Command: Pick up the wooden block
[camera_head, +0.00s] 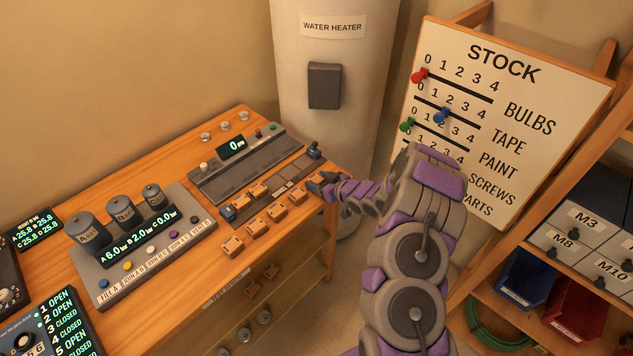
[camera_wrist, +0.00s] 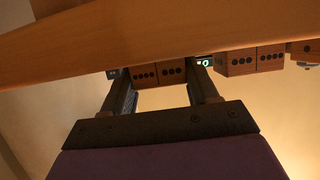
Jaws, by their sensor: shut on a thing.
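My gripper (camera_head: 322,184) reaches over the right end of the wooden bench in the head view. In the wrist view its two dark fingers (camera_wrist: 160,84) stand on either side of a wooden block (camera_wrist: 158,74) with dark dots on its face, and are shut on it. An orange-brown wooden edge crosses in front and hides the top of that view. In the head view the held block is hidden or too small to make out at the fingertips. Several similar small wooden blocks (camera_head: 258,227) lie left of my gripper.
The wooden bench (camera_head: 180,160) carries a grey console with cylinders (camera_head: 130,255) and a dark panel with a "0" display (camera_head: 232,148). A water heater (camera_head: 330,75) stands behind. The stock board (camera_head: 510,100) and a shelf of drawers (camera_head: 585,235) are at right.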

